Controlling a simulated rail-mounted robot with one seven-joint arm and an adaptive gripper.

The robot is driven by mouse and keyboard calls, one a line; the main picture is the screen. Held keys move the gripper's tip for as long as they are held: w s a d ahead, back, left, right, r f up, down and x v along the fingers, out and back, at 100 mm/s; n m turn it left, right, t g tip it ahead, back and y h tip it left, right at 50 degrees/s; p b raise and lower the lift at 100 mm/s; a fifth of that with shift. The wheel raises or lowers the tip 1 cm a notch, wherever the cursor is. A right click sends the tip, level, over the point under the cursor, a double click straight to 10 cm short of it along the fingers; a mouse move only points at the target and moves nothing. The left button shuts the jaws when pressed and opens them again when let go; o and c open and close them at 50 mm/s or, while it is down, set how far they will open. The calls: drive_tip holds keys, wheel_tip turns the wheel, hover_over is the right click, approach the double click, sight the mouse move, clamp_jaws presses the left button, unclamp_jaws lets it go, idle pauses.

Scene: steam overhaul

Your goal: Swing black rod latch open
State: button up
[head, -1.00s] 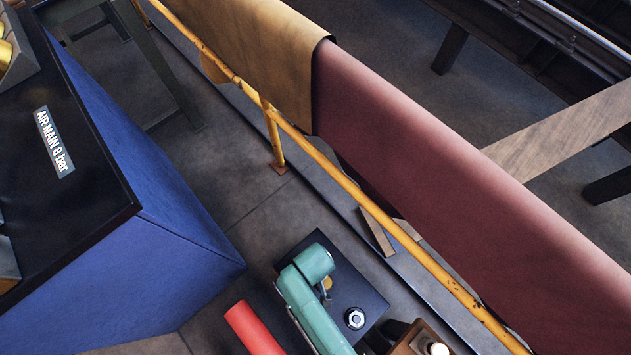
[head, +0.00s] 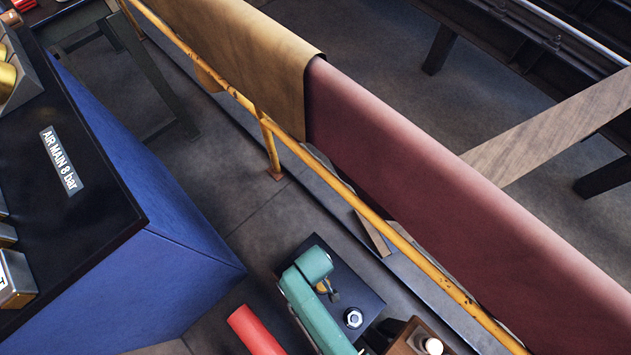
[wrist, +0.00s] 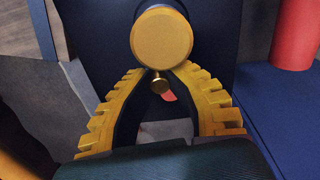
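My gripper (wrist: 158,86) shows in the wrist view. Its two yellow ribbed fingers are apart, with a gap between them. A large round brass-coloured knob (wrist: 161,38) is just past the fingertips, in front of a dark panel (wrist: 213,42). A small brass ball-ended piece (wrist: 160,83) shows below it, between the fingers; I cannot tell whether either finger touches it. I cannot clearly pick out a black rod on the latch. In the head view I cannot make out the gripper's fingers.
A red cylinder (head: 256,332) stands near the dark block (head: 358,290); a red cylinder also shows in the wrist view (wrist: 296,35). A blue-sided cabinet (head: 170,260) is at left. A yellow rail (head: 345,190) and a hanging maroon sheet (head: 440,180) run diagonally behind.

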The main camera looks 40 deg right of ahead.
drive_tip(key=o, duration=0.5)
drive_tip(key=shift+w, duration=0.1)
drive_tip(key=shift+o, duration=0.2)
wheel_tip(320, 180, up, 12)
